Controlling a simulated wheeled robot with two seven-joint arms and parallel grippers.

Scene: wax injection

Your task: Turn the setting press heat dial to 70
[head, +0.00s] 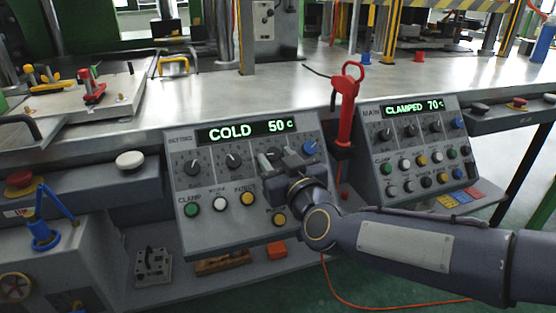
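The setting press panel (214,229) is the grey sloped console left of centre. Its green display (245,131) reads COLD 50 C. A row of dark dials crosses it, with one dial at the left (192,167), another to its right (233,160) and a blue knob (310,147) at the right end. My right gripper (278,158) is at the panel face, between the second dial and the blue knob. Its two fingers stand apart. They and the hand hide the panel there, so I cannot tell whether they touch a dial. My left gripper is out of view.
The main panel (378,187) stands to the right, its display reading CLAMPED 70 C. A red-handled tool (346,115) stands between the panels. Below the dials are green, white and yellow buttons (247,198). The metal table (180,98) lies behind. My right forearm crosses the lower right.

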